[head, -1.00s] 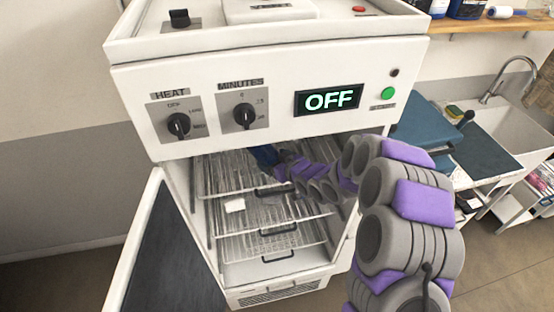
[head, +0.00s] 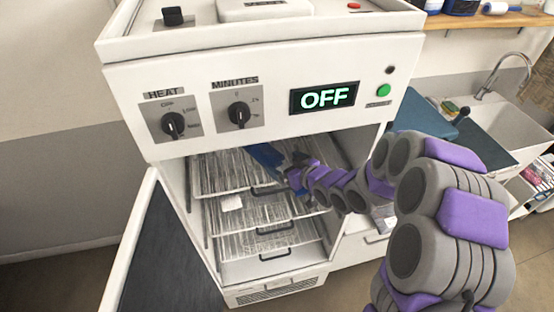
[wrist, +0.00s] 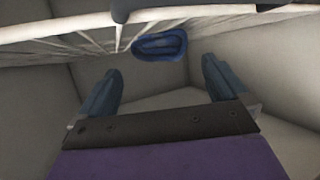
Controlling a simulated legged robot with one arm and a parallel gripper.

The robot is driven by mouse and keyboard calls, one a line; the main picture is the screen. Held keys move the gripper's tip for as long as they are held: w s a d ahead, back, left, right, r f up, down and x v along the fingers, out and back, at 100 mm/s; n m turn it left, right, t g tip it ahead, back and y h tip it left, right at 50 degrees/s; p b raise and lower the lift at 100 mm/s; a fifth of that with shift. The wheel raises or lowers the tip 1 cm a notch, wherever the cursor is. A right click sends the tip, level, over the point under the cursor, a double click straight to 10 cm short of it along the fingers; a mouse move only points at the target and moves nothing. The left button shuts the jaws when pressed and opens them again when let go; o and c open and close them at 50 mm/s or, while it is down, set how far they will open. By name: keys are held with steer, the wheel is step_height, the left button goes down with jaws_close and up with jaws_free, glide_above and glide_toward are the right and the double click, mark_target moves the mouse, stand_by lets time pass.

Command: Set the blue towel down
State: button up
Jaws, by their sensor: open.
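The blue towel (wrist: 160,46) shows in the wrist view as a small folded or rolled bundle at the edge of a wire rack, beyond my fingertips. In the head view a blue patch (head: 264,156), which looks like the towel, is at the top rack inside the open cabinet, partly hidden by my gripper. My gripper (wrist: 160,82) is open, with its two blue-grey fingers wide apart and nothing between them. In the head view my gripper (head: 293,168) is inside the cabinet mouth, just right of the blue patch.
The white cabinet has several wire racks (head: 260,212) with dark handles. Its door (head: 160,245) stands open at the left. The front panel above the opening has two dials and a display (head: 323,97) reading OFF. A sink (head: 500,125) stands at the right.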

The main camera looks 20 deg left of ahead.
steer(key=v, duration=0.5)
steer(key=shift+d, duration=0.25)
steer(key=shift+a, duration=0.15)
steer(key=shift+w+d, duration=0.15)
steer(key=shift+d, duration=0.15)
steer(key=s+d+r+m+g+h, duration=0.1)
steer(key=s+d+r+m+h, duration=0.2)
steer(key=d, duration=0.5)
steer(key=s+d+m+g+h, duration=0.1)
steer(key=s+d+h, duration=0.3)
steer(key=d, duration=0.3)
steer(key=s+d+r+m+h, duration=0.2)
steer(key=s+d+h, duration=0.15)
steer(key=d, duration=0.45)
steer(key=s+d+r+m+g, duration=0.1)
steer(key=s+r+m+g, duration=0.1)
steer(key=s, duration=1.1)
steer(key=s+d+r+m+g, duration=0.1)
steer(key=s+g, duration=0.4)
steer(key=s, duration=0.9)
step_height(320, 180, up, 3)
steer(key=shift+d+f+m+g, duration=0.2)
steer(key=shift+m+g, duration=0.1)
steer(key=shift+m, duration=0.6)
